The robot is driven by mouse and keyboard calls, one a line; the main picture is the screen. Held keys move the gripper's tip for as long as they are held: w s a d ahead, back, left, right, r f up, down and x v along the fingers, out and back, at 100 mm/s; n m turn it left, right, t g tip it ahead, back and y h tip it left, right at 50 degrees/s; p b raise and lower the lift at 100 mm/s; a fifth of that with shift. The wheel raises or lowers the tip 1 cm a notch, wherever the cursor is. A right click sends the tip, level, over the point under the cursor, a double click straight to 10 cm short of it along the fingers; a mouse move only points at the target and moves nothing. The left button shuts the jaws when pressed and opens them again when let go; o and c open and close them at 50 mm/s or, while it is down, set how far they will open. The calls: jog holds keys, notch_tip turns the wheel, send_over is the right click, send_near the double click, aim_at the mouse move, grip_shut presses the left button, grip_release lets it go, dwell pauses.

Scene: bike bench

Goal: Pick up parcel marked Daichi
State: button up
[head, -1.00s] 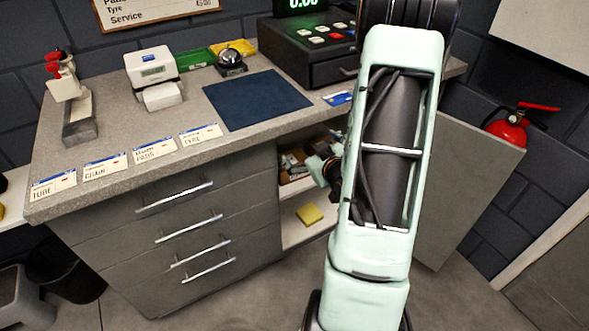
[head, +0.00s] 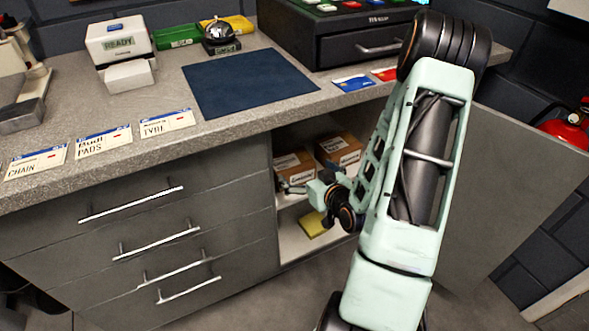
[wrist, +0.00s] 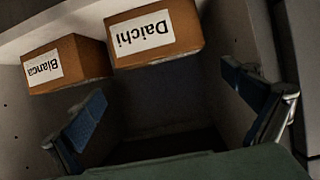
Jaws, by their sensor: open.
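The parcel marked Daichi (wrist: 155,35) is a brown box with a white label, upside down in the wrist view, at the top centre. In the head view my gripper (head: 298,188) is at the cupboard opening, partly hidden by my wrist.
The cupboard's side walls and shelf bound the space around the parcels. A yellow item (head: 314,224) lies on the lower shelf. The open cupboard door (head: 515,190) stands to the right. The counter (head: 160,95) overhangs above, with drawers to the left.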

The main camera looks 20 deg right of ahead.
aim_at(292, 162)
jog(key=b+x, duration=0.2)
jog(key=x, duration=0.8)
jog(key=shift+a+f, duration=0.15)
jog(key=shift+c, duration=0.6)
jog(key=c, duration=1.3)
